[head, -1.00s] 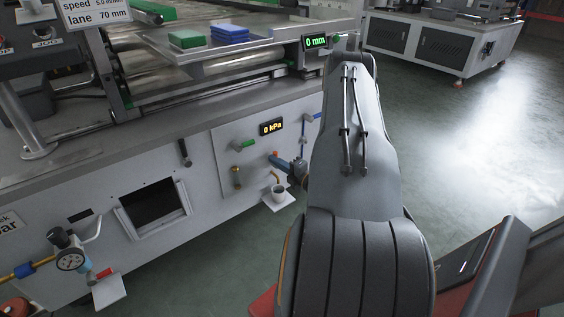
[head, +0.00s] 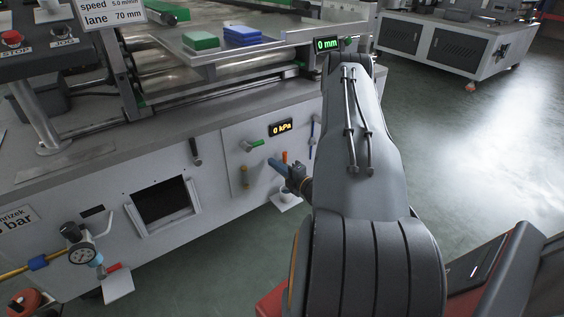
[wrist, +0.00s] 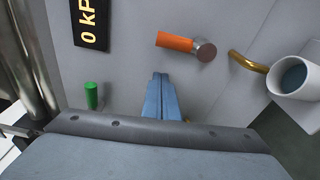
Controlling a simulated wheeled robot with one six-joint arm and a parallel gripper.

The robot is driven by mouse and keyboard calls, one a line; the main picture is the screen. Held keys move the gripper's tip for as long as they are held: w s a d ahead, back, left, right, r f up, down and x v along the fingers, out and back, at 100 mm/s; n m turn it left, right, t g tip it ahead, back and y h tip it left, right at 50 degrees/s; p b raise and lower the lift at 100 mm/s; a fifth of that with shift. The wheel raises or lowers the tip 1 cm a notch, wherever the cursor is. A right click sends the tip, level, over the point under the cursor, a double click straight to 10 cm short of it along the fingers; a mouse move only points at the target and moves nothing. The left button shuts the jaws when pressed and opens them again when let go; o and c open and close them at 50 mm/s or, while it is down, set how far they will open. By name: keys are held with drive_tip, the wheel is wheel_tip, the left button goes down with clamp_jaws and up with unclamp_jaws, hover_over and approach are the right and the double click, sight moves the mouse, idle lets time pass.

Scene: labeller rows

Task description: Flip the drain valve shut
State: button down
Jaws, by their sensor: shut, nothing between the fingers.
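The valve with the orange handle (head: 284,157) is on the white front panel, near the cup; I take it to be the drain valve. Its handle stands upright in the head view. In the wrist view the orange handle (wrist: 174,42) points left from a round grey pivot (wrist: 206,52). A brass spout (wrist: 248,60) beside it leads toward a white cup (wrist: 298,78). My gripper (head: 275,165) is shut and empty, its tips by the panel, just beside the handle. In the wrist view the blue-grey fingers (wrist: 160,82) show apart from the handle.
A green handle (head: 252,144) and a blue handle (head: 312,130) are on the same panel, around a "0 kPa" display (head: 281,128). A red-handled valve with a gauge (head: 82,255) is at the lower left.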

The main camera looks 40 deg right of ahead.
drive_tip(key=s+p, duration=0.1)
drive_tip(key=s, duration=0.9)
drive_tip(key=shift+d+p, duration=0.4)
